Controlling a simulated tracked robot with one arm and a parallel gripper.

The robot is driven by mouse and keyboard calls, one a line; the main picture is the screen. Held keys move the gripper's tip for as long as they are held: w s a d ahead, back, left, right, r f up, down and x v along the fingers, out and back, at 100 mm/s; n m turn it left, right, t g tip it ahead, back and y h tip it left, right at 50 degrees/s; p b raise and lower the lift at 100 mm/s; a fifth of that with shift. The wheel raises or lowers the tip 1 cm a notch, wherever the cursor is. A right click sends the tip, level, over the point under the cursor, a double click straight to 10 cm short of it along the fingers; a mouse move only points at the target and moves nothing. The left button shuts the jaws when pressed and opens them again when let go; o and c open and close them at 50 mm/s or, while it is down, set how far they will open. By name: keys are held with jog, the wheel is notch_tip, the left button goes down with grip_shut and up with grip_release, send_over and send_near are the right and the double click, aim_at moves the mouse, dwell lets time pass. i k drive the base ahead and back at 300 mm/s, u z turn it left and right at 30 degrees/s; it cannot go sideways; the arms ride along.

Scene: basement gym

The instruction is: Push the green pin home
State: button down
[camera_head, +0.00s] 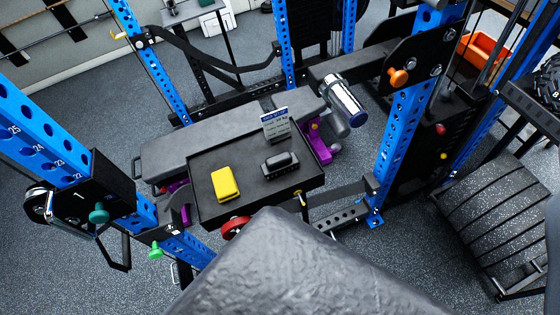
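A bright green pin (155,252) shows at the lower left, at the side of the blue rack upright (187,246) below a black bracket. Its knob stands out to the left of the upright. How deep its shaft sits cannot be told. A darker teal knob (98,214) is on the black carriage plate (95,190) above and to the left of it. My gripper's fingers do not show. A large grey rounded shape fills the bottom middle, close to the camera, and may be part of my arm.
A black tray (250,200) holds a yellow block (225,184), a dark object (280,163) and a small sign (276,125). A grey bench (180,155) is behind it. Blue uprights, an orange knob (398,77) and a slatted black frame (495,215) stand right. Speckled floor is open at left.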

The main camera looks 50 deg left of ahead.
aim_at(156, 253)
jog(key=u, duration=0.35)
jog(key=k, duration=0.65)
jog(key=u, duration=0.55)
